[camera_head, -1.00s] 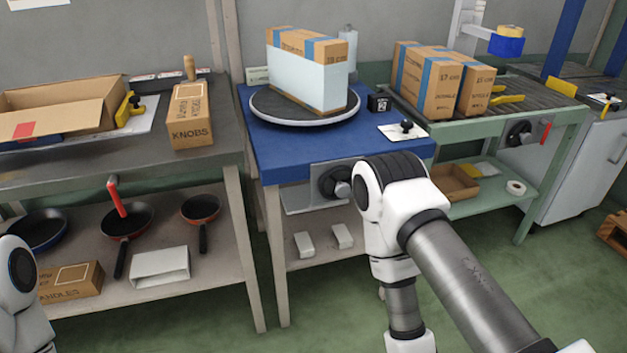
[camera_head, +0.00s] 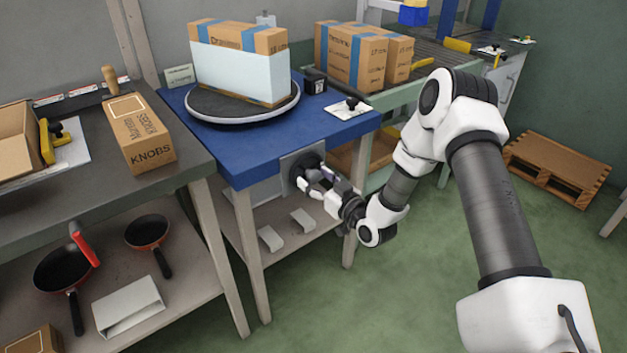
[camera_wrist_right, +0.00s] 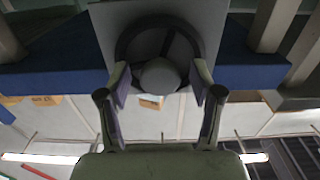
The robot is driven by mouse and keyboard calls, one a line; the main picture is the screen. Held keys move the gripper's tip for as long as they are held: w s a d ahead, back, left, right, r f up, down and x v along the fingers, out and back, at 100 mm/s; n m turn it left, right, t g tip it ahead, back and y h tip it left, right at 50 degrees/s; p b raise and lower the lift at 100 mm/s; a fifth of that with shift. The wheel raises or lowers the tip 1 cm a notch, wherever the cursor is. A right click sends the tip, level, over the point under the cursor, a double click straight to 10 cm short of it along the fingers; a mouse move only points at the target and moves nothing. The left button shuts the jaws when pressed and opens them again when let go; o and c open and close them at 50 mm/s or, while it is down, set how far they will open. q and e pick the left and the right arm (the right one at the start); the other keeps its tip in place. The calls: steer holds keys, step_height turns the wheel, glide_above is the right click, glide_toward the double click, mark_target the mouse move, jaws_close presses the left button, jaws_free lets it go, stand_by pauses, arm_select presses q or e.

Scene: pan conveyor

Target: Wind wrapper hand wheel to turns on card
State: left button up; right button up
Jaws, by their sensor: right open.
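The wrapper's black hand wheel (camera_head: 303,167) is on a grey plate at the front of the blue table (camera_head: 240,172). In the right wrist view the wheel (camera_wrist_right: 128,48) is a dark ring with a grey knob (camera_wrist_right: 160,77). My right gripper (camera_head: 318,183) is at the wheel. Its open fingers (camera_wrist_right: 160,88) stand on either side of the knob, and contact is unclear. A box partly wrapped in pale film (camera_head: 240,70) stands on the round turntable (camera_head: 222,110). A small standing card (camera_head: 180,76) is behind it on the left; its text is unreadable. My left gripper is out of view.
A KNOBS carton (camera_head: 138,140) stands on the left bench. Pans (camera_head: 147,231) are on the shelf below. Open floor lies right of the table, with a pallet (camera_head: 557,170) beyond.

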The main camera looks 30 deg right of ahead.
steer(key=shift+w, duration=0.45)
steer(key=c, duration=1.1)
steer(key=shift+m, duration=1)
steer(key=shift+c, duration=0.2)
steer(key=o, duration=1.1)
steer(key=shift+o, duration=0.2)
steer(key=s, duration=1.2)
steer(key=shift+d, duration=0.4)
